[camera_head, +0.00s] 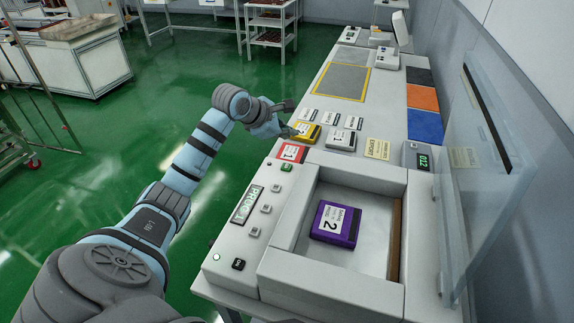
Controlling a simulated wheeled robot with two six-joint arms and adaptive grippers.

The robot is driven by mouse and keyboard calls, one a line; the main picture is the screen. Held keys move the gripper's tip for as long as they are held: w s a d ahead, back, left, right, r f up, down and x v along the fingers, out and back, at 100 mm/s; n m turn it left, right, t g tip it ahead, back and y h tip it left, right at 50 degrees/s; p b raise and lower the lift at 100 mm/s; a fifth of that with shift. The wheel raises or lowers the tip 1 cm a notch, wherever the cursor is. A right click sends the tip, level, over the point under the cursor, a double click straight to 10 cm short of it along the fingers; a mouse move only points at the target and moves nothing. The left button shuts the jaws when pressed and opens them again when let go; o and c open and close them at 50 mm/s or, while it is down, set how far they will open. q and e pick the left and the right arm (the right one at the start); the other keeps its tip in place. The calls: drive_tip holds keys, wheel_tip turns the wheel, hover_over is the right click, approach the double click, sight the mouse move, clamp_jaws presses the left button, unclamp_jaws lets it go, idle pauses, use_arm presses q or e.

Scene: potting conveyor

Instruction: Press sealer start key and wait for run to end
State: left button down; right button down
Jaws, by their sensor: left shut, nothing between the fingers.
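The sealer (268,248) fills the near part of the bench, with its clear lid (490,160) standing open. A purple pack (335,222) marked 2 lies in its open chamber. Which key is start I cannot read for certain. My left gripper (291,119) is shut and empty, beside the yellow pack (306,132), beyond the panel. My right gripper is not in view.
A red pack (290,152) marked 1 lies just beyond the panel. Grey, orange (423,98) and blue mats lie farther along.

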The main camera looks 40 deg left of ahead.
use_arm(q)
drive_tip(key=b, duration=0.7)
hover_over(288, 167)
wheel_tip(288, 167, down, 8)
drive_tip(key=shift+s+d+f, duration=0.1)
drive_tip(key=shift+s+f, duration=0.05)
drive_tip(key=shift+f, duration=0.45)
drive_tip(key=shift+r, duration=0.1)
idle(0.3)
drive_tip(key=shift+f, duration=0.45)
drive_tip(key=shift+f+b, duration=0.45)
drive_tip(key=shift+b, duration=0.1)
idle(0.3)
drive_tip(key=shift+r, duration=0.1)
drive_tip(key=shift+r+p, duration=0.7)
drive_tip(key=shift+r, duration=0.1)
